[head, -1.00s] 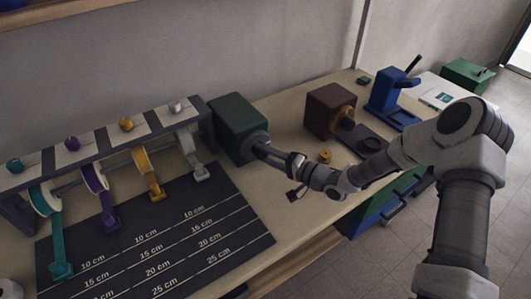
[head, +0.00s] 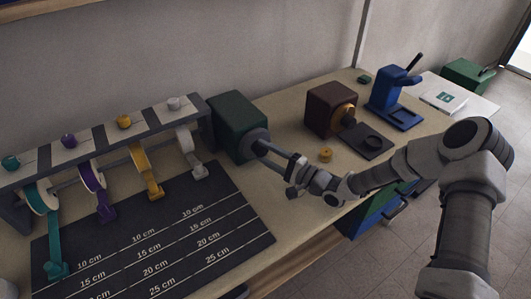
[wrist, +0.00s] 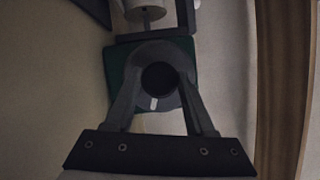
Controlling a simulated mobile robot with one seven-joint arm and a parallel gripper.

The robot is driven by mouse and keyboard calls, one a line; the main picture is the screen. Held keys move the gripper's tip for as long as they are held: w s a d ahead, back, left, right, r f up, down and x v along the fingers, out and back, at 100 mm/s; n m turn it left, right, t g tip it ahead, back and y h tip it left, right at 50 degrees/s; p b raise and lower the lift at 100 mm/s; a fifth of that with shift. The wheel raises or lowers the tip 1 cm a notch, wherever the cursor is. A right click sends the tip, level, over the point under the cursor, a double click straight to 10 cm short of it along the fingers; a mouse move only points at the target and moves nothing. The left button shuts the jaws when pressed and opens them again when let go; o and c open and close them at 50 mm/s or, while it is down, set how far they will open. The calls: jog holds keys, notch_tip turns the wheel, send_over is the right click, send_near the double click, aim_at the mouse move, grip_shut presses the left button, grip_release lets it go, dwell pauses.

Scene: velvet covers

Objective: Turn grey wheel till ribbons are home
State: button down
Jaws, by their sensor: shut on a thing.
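The grey wheel (head: 254,141) sits on the side of a dark green box (head: 233,118). My gripper (head: 262,147) is shut on the wheel; in the wrist view its fingers lie on both sides of the round hub (wrist: 158,80), which has a white mark near its lower edge. Teal (head: 54,235), purple (head: 102,202), yellow (head: 148,176) and white (head: 192,155) ribbons hang from spools under a rack, with tabs at their ends on or by the dark mat (head: 232,207). The teal one reaches farthest down; the white tab is highest in the picture.
The rack (head: 105,143) with coloured knobs runs along the left. The mat has lines labelled 10 to 25 cm.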

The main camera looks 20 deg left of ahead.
jog(key=shift+c, duration=1.2)
grip_release()
jog(key=v, duration=1.7)
jog(key=shift+s+d, duration=0.15)
jog(key=shift+d, duration=0.1)
